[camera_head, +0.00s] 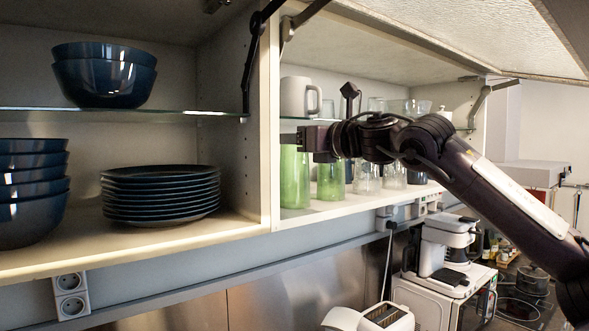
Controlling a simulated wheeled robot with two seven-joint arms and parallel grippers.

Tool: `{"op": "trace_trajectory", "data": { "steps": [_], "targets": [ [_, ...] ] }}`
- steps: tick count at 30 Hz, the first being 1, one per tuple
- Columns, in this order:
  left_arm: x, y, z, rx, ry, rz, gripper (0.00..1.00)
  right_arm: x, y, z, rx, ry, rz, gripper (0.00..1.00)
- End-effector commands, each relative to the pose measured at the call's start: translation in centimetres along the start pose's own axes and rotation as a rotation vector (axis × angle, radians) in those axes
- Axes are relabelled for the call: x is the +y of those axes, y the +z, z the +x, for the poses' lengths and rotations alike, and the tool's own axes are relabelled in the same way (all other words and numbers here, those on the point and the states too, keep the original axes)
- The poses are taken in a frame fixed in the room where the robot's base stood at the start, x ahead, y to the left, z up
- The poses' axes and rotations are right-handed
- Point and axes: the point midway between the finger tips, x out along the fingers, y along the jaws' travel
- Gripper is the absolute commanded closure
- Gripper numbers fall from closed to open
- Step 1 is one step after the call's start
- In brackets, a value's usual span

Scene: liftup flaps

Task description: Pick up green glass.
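A green glass (294,178) stands on the lower shelf of the right cabinet compartment, close to the divider. A second green glass (331,182) stands to its right, with more green showing just beyond it. My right arm comes in from the right, and its gripper (297,137) is at the top of the leftmost green glass, overlapping its rim in the picture. The fingertips are small and dark, so I cannot tell whether they touch the glass or how far apart they are. My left gripper is not in view.
Clear glasses (367,177) stand further right on the same shelf. A white mug (299,97) stands on the glass shelf above. The divider (269,130) is close left of the gripper. Stacked plates (160,192) and bowls (104,76) fill the left compartment. The flap (470,35) is raised.

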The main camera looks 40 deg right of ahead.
Motion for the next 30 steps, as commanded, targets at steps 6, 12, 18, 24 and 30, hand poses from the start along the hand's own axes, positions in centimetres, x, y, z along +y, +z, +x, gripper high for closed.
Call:
{"op": "trace_trajectory", "data": {
  "steps": [6, 12, 18, 24, 30],
  "targets": [
    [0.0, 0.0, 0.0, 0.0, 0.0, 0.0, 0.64, 0.0, 0.0, 0.0, 0.001, 0.0, 0.0, 0.95],
    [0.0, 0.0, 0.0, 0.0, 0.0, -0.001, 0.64, 0.0, 0.1, 0.0, -0.002, 0.0, 0.0, 0.95],
    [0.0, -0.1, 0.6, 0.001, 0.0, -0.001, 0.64, 0.0, 0.2, 0.0, -0.001, -0.001, -0.002, 0.95],
    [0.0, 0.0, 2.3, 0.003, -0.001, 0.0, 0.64, 0.0, 0.4, -1.4, -0.008, 0.0, -0.001, 0.95],
    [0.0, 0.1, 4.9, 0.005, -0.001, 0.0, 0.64, 0.1, 0.3, -5.1, -0.01, 0.0, -0.002, 0.95]
  ]
}}
